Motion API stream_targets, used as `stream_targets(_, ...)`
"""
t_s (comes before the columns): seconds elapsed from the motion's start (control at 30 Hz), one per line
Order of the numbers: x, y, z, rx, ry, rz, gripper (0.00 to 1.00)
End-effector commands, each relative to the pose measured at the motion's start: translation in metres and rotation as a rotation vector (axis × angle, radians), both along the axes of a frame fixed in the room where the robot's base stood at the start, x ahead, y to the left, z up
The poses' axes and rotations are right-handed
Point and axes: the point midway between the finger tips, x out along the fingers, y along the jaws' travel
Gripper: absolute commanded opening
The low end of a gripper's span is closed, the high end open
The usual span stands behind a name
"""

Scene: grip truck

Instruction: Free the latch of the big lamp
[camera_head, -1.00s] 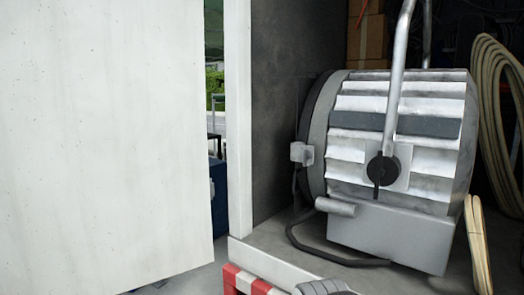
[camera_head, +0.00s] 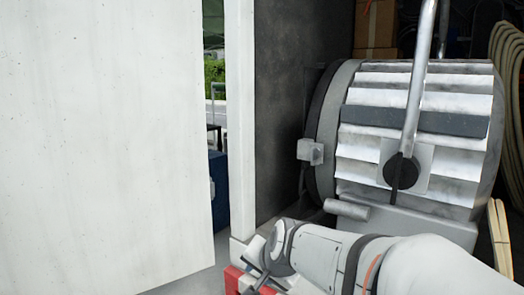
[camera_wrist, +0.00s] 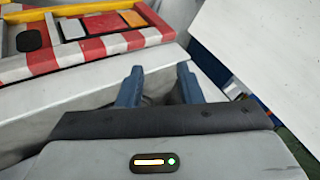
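The big lamp (camera_head: 465,150) is a grey ribbed drum lying on its side in the truck at the right of the head view, with a metal yoke (camera_head: 420,75) and a black knob (camera_head: 400,171). A small pale block that looks like its latch (camera_head: 311,151) sticks out at the left rim. My gripper (camera_head: 258,272) is low in the head view, below and left of the lamp, apart from it. In the wrist view my gripper (camera_wrist: 161,78) has its two blue fingers spread with nothing held between them. The lamp is not in the wrist view.
A white door panel (camera_head: 105,130) fills the left of the head view; a white post (camera_head: 240,120) stands beside it. Red-and-white striped bumper with lights (camera_wrist: 95,45) lies near my gripper. Coiled cable (camera_head: 508,110) hangs at right. Boxes (camera_head: 375,25) stand behind the lamp.

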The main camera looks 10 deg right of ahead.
Motion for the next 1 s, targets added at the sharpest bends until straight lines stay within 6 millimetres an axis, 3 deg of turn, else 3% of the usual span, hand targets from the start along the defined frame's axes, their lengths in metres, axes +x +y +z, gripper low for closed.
stream_targets(0.03, 0.041, -0.001, 0.026, 0.13, -0.083, -0.152, 0.33)
stream_targets(0.2, 0.16, -0.034, 0.102, 0.656, -0.393, -0.706, 0.33)
stream_targets(0.3, 0.212, -0.065, 0.138, 1.01, -0.587, -0.979, 0.33)
stream_targets(0.4, 0.243, -0.105, 0.159, 1.34, -0.783, -1.223, 0.33)
stream_targets(0.53, 0.259, -0.147, 0.169, 1.688, -1.025, -1.426, 0.33)
stream_targets(0.7, 0.26, -0.176, 0.167, 1.951, -1.248, -1.531, 0.33)
stream_targets(1.0, 0.274, -0.207, 0.167, 2.025, -1.322, -1.553, 0.33)
